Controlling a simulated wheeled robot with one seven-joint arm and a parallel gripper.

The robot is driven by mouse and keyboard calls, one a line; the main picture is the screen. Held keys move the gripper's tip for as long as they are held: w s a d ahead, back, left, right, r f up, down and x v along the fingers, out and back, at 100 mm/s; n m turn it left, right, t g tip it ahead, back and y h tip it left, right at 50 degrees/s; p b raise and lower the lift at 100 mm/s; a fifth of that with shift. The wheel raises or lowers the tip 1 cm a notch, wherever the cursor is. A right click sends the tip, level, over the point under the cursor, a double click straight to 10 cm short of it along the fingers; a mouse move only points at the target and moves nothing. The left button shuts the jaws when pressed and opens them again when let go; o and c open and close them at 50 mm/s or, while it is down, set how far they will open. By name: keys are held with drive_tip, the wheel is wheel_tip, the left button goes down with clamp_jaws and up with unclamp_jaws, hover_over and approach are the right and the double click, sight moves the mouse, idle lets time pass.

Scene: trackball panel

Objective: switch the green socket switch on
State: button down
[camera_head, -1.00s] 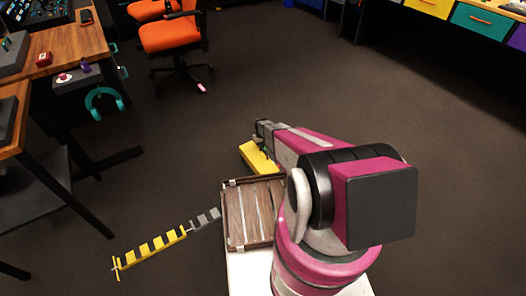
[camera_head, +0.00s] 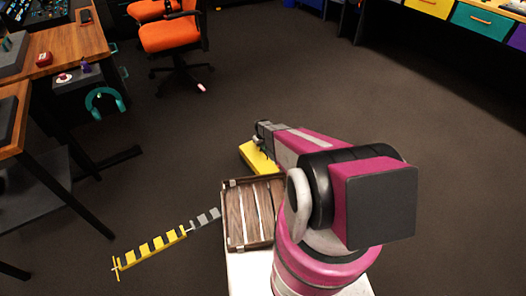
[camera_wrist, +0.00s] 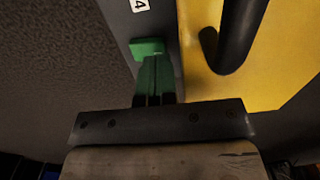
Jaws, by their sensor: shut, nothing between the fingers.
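In the wrist view a small green block (camera_wrist: 147,46), which looks like the green socket switch, sits on a grey strip (camera_wrist: 120,22) beside a white label. My gripper (camera_wrist: 155,60) points at it from below. Its fingers look green and are shut together, with the tips right at the lower edge of the block. I cannot tell whether they touch it, or which way the switch is set. In the head view my gripper (camera_head: 264,132) is low over a yellow object (camera_head: 257,158), and the switch is hidden there.
A yellow surface (camera_wrist: 205,85) with a black bar (camera_wrist: 235,40) lies right of the strip. A wooden slatted crate (camera_head: 250,212) is beside my arm. A yellow-and-black striped bar (camera_head: 150,250) extends left. An orange chair (camera_head: 170,35) and desks stand back left; the middle floor is open.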

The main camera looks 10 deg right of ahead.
drive_tip(key=shift+f, duration=1)
idle(0.6)
drive_tip(key=shift+r, duration=3.55)
